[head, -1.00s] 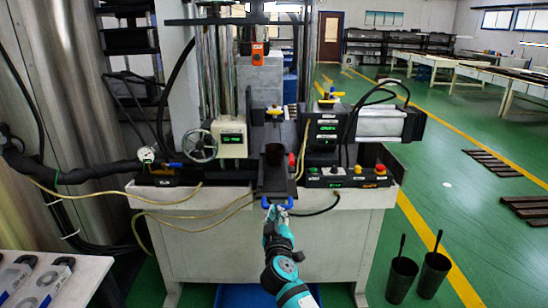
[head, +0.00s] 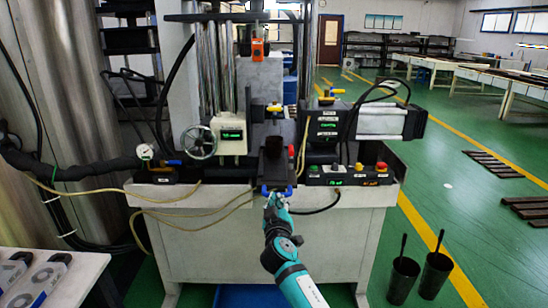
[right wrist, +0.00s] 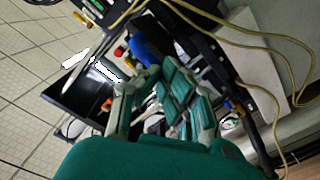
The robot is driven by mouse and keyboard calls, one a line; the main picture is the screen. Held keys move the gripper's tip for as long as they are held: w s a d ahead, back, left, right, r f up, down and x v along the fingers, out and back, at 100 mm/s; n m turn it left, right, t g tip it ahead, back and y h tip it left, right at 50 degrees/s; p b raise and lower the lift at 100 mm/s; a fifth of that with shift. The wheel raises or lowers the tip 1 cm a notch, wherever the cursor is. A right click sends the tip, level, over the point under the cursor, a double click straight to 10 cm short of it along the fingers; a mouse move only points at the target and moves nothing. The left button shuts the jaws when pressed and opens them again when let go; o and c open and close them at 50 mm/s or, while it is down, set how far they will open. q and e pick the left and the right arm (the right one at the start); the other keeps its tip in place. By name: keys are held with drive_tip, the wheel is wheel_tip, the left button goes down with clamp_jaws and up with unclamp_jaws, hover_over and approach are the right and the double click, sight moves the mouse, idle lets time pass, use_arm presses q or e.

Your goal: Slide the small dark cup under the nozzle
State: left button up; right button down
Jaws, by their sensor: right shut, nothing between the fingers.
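The small dark cup (head: 272,147) stands on a dark sliding tray (head: 275,176) at the middle of the machine. The tray has a blue handle (head: 265,191) at its front edge. A yellow-handled fitting (head: 275,108) sits just behind and above the cup; the nozzle itself is too small to make out. My right gripper (head: 277,202) is shut and empty at the blue handle, close against it; contact is unclear. The right wrist view shows its fingers (right wrist: 160,85) beside the blue handle (right wrist: 148,48). My left gripper is not in view.
A control box (head: 350,174) with buttons stands right of the tray, and a gauge and black hose (head: 90,171) are at the left. Yellow hoses hang over the bench front (head: 215,230). Two dark buckets (head: 435,275) stand on the floor at right.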

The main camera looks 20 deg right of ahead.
sight(277, 187)
drive_tip(key=shift+b+x, duration=1.4)
drive_tip(key=shift+x, duration=0.5)
use_arm(q)
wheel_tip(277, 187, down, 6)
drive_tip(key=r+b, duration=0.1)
drive_tip(key=b, duration=0.1)
use_arm(e)
drive_tip(key=shift+b+x, duration=1.6)
drive_tip(key=shift+x, duration=0.9)
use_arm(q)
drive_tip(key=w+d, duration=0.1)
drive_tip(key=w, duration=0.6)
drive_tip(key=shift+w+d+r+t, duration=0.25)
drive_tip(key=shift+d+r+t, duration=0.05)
use_arm(e)
drive_tip(key=shift+w+d+f, duration=0.1)
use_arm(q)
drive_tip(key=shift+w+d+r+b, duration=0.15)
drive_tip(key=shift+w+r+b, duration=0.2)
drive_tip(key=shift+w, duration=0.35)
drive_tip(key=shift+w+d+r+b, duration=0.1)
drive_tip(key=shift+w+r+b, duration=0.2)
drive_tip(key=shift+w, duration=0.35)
use_arm(e)
drive_tip(key=shift+w, duration=0.35)
